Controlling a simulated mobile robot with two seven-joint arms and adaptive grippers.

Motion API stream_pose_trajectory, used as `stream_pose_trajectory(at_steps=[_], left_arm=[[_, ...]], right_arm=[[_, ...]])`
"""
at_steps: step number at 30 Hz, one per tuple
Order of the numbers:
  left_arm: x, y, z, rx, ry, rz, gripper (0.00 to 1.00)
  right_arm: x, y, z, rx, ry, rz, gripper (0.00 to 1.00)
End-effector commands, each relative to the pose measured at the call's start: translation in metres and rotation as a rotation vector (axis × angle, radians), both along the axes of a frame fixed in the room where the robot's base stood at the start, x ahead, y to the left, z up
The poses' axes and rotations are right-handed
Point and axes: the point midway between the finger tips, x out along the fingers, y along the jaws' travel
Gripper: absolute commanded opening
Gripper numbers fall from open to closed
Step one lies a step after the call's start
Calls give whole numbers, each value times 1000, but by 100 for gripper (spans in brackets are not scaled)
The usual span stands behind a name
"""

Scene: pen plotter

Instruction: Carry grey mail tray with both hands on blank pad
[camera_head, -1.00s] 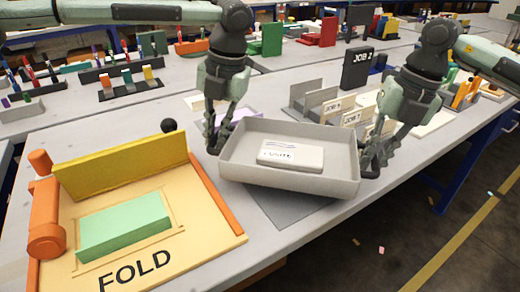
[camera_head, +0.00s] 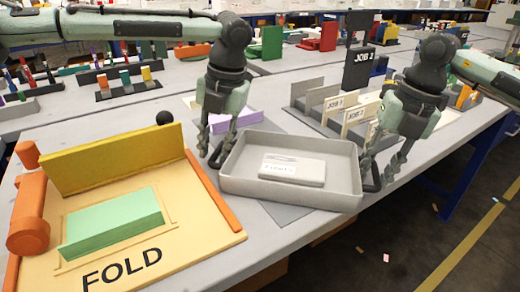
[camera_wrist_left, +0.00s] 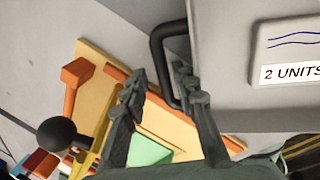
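The grey mail tray (camera_head: 290,190) sits level over the grey pad (camera_head: 284,213), whose front strip shows below it; it appears to rest there. A white pad labelled "2 UNITS" (camera_wrist_left: 290,48) lies in the tray. My left gripper (camera_head: 213,158) is at the tray's left end. In the left wrist view its fingers (camera_wrist_left: 158,92) are apart, with the black handle (camera_wrist_left: 158,50) between them and not clamped. My right gripper (camera_head: 380,172) is at the right end beside the other black handle (camera_head: 369,183), its fingers apart.
A fold board (camera_head: 190,245) with a yellow fence and green block stands to the left. Purple sheets (camera_head: 236,118) lie behind the tray. A job rack (camera_head: 335,108) stands behind to the right. The table's front edge is close to the tray.

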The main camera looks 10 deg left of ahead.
Motion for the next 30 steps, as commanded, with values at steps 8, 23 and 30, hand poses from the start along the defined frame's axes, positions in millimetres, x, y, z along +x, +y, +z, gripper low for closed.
stream_pose_trajectory(at_steps=[8,23,30], left_arm=[[0,-3,1,-5,-1,-4,32],[0,-15,61,-4,-1,-2,32],[-1,-18,78,-3,1,-2,32]], right_arm=[[-1,2,1,4,-1,4,31],[-1,3,1,5,-1,5,31],[0,3,3,6,-2,4,31]])
